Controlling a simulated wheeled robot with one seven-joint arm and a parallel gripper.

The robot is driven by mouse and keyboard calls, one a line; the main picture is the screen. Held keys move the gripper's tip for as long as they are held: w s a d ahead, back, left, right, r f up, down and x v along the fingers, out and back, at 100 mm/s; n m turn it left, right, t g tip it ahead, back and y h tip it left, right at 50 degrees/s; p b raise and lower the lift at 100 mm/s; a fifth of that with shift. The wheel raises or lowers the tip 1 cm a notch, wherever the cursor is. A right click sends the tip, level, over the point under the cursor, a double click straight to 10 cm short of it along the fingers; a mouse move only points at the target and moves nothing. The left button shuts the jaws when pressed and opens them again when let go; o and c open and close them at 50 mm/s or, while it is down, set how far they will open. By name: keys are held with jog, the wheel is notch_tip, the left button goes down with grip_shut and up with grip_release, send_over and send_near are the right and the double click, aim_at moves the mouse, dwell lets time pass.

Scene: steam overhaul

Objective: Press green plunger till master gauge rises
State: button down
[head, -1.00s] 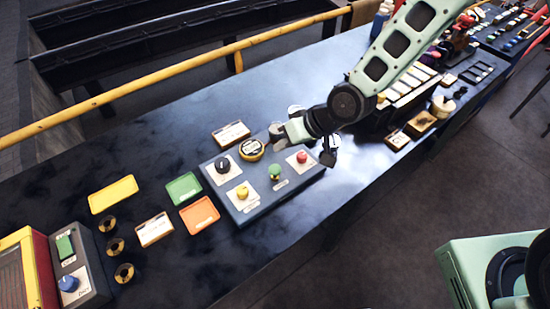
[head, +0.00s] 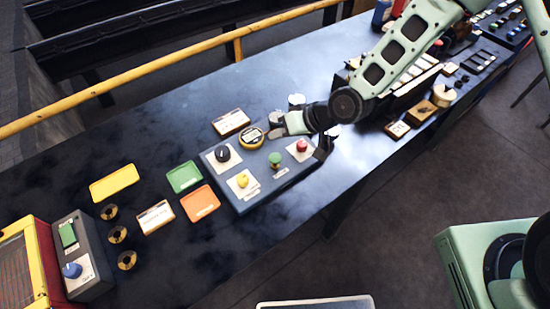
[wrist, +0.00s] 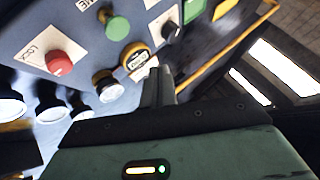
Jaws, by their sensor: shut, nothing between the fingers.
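The green plunger (head: 275,159) stands on the front of a grey-blue control panel (head: 243,204), between a yellow knob (head: 242,180) and a red knob (head: 301,146). It also shows at the top of the wrist view (wrist: 117,27). A yellow-rimmed round gauge (head: 251,137) sits at the panel's back edge; its reading is too small to tell, and I cannot tell whether it is the master gauge. My gripper (head: 276,131) is over the panel's back edge, behind the plunger and apart from it. Its fingers (wrist: 158,86) are together and empty in the wrist view.
A black knob (head: 222,153) is on the panel's left. Green (head: 184,177), orange (head: 199,202) and yellow (head: 114,183) trays lie left of it. Several round, pale-faced fittings stand near the gripper in the wrist view. A yellow rail (head: 170,69) runs behind the bench.

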aim_at(276, 158)
notch_tip(276, 158, down, 7)
jog(key=b, duration=0.4)
jog(key=shift+b, duration=0.3)
dwell(1.6)
jog(key=shift+f+b, duration=0.35)
jog(key=shift+s+f+b, duration=0.1)
jog(key=shift+f+b, duration=1)
jog(key=shift+f, duration=0.25)
dwell(1.2)
jog(key=shift+r, duration=0.1)
jog(key=shift+r+p, duration=1.15)
jog(key=shift+r, duration=0.5)
jog(key=shift+r, duration=0.1)
jog(key=shift+r+p, duration=1.75)
jog(key=shift+r, duration=0.7)
